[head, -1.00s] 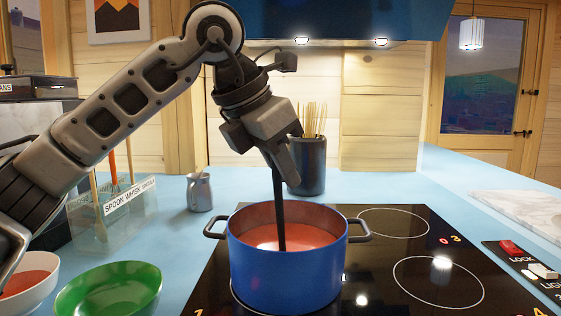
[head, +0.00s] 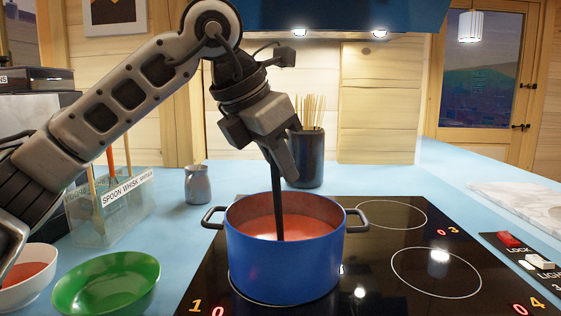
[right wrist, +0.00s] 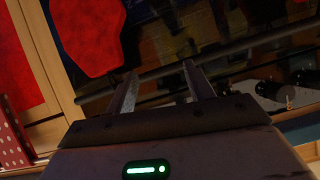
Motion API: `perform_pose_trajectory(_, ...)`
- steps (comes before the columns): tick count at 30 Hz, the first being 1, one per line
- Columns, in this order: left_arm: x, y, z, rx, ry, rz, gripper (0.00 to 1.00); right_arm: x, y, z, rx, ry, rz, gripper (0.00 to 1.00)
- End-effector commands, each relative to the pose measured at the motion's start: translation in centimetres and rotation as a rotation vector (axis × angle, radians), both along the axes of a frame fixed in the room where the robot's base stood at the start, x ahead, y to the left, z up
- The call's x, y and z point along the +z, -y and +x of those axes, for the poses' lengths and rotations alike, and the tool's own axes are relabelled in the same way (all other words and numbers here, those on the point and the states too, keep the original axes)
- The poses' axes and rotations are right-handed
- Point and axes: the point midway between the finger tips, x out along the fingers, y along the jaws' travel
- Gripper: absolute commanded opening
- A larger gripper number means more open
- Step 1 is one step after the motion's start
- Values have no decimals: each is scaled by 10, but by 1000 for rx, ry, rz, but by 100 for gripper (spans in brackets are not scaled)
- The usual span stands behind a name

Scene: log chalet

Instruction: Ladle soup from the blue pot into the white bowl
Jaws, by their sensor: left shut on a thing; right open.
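The blue pot (head: 284,262) stands on the black cooktop and holds orange-red soup (head: 300,228). My left gripper (head: 280,160) is above the pot, shut on the dark handle of the ladle (head: 277,205). The handle stands nearly upright with its lower end in the soup, so the ladle's bowl is hidden. The white bowl (head: 40,257) is at the left edge, partly covered by my left arm, with orange-red soup in it. My right gripper (right wrist: 163,80) shows only in the right wrist view, open, with nothing between its fingers.
A green bowl (head: 107,284) stands between the white bowl and the cooktop (head: 400,285). Behind are a clear utensil holder (head: 112,215), a small grey jug (head: 198,184) and a dark cup of sticks (head: 308,160). A switch panel (head: 520,258) is at the right.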

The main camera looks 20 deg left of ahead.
Motion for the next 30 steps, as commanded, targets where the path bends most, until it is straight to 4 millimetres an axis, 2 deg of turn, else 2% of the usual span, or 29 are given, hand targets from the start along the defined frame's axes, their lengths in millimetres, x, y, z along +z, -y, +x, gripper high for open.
perform_pose_trajectory(8, 2, 0, 0, 0, -4, 0, 0, 2, 0, 0, 0, -2, -1, 53)
perform_pose_trajectory(30, -1, 0, 0, 0, -136, 29, 0, 35, 0, 0, -4, 0, 3, 53)
